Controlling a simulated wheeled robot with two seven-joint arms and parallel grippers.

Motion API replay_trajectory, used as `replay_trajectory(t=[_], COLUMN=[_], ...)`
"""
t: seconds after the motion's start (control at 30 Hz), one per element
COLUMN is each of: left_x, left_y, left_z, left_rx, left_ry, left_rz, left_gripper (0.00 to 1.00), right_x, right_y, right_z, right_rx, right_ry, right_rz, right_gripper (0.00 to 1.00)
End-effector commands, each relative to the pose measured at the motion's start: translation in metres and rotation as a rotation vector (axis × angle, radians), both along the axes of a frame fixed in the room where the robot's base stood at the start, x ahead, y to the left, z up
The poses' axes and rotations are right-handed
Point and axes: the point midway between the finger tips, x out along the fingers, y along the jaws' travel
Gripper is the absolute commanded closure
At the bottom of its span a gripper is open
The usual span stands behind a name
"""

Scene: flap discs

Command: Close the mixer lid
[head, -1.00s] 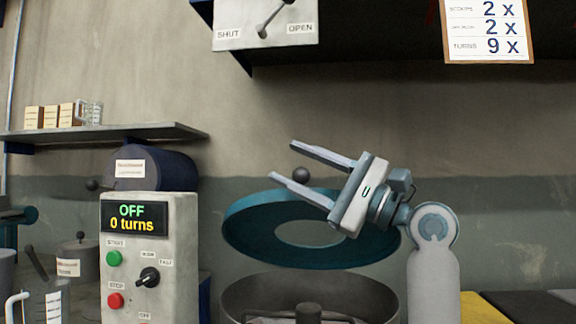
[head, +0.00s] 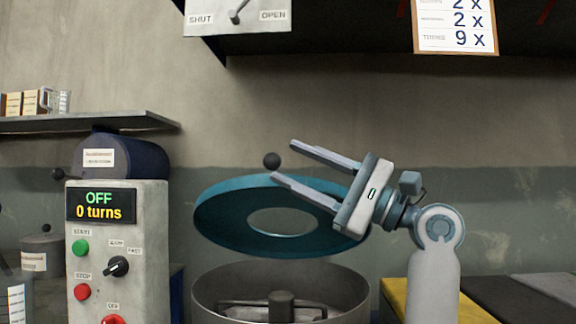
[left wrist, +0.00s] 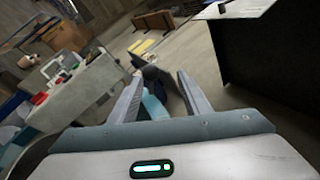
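The mixer lid, a teal ring (head: 222,222) with an open centre, is raised and tilted above the round metal mixer bowl (head: 205,292) in the head view.
A control box (head: 150,240) reading OFF, 0 turns, stands left of the bowl. A blue drum (head: 135,158) is behind it. A SHUT/OPEN lever panel (head: 215,18) hangs above. A yellow mat (head: 397,296) lies to the right. The wall behind the lid is bare.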

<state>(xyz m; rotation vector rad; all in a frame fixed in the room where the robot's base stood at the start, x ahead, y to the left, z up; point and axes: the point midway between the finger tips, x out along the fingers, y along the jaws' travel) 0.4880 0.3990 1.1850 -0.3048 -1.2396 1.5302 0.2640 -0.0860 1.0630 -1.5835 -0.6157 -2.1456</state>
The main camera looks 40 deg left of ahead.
Motion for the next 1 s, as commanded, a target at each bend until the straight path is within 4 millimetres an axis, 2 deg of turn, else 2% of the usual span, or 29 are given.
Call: replay_trajectory(t=[1.0], left_x=[0.025], left_y=[-0.046], left_z=[-0.027], left_rx=[-0.002], left_ry=[0.0], left_rz=[0.001], left_gripper=[0.57], right_x=[0.0], right_y=[0.0], right_z=[-0.01], right_rx=[0.0], right_ry=[0.0], right_rz=[0.0], right_gripper=[1.0])
